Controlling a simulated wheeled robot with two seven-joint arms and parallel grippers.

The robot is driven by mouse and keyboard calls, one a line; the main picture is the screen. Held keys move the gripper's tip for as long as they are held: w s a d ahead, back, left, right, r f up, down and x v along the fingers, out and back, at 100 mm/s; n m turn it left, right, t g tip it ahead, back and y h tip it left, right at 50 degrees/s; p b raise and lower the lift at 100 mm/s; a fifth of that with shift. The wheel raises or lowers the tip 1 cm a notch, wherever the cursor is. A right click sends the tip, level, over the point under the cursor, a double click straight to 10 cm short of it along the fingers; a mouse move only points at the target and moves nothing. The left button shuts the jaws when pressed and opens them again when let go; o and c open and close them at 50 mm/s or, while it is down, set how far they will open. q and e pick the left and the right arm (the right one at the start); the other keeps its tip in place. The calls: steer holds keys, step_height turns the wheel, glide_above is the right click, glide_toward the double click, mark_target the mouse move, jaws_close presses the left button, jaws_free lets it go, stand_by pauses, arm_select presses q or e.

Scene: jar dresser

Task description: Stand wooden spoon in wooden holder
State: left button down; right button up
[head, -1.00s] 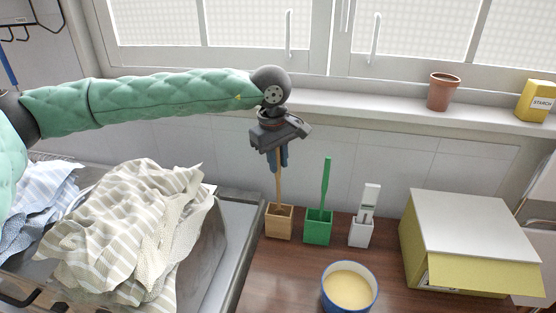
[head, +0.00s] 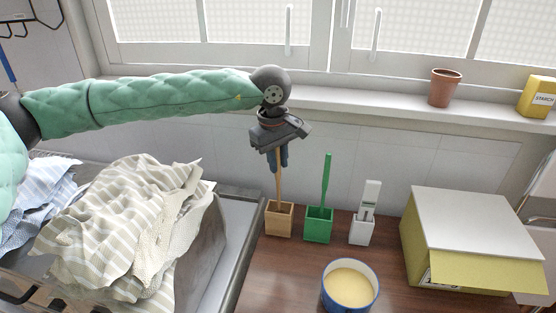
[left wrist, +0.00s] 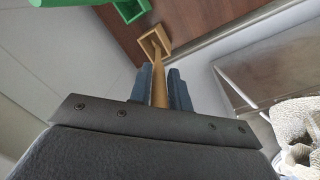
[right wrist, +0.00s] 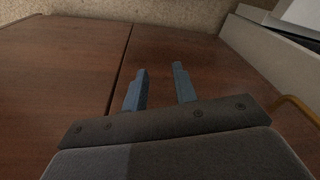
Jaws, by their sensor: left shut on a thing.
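The wooden holder (head: 279,222) is a small square open box on the brown dresser top, at the left of a row of holders. The wooden spoon (head: 279,187) is upright with its lower end inside the holder's opening. My left gripper (head: 278,160) is above the holder, shut on the upper part of the spoon. In the left wrist view the spoon (left wrist: 158,88) runs from between the blue fingers (left wrist: 161,92) into the wooden holder (left wrist: 154,42). Whether the spoon touches the holder's floor is hidden. My right gripper (right wrist: 159,88) is open and empty over a brown wooden surface.
A green holder (head: 318,226) with a green utensil and a white holder (head: 361,233) with a white utensil stand to the right. A blue-rimmed pot (head: 349,289) is in front. A yellow box (head: 462,241) stands right. Cloths (head: 130,220) lie on a metal surface left.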

arm_select(q)
steer(key=shift+f, duration=0.1)
steer(key=shift+f+b, duration=0.2)
steer(key=shift+b, duration=0.1)
arm_select(e)
steer(key=shift+w+a+r, duration=0.15)
steer(key=shift+w+r, duration=0.1)
steer(key=shift+r, duration=0.65)
steer(key=shift+w+a+r, duration=0.1)
steer(key=shift+w+r, duration=0.15)
steer(key=shift+r, duration=0.65)
arm_select(q)
steer(key=c, duration=1.2)
jaws_free()
steer(key=shift+c, duration=0.2)
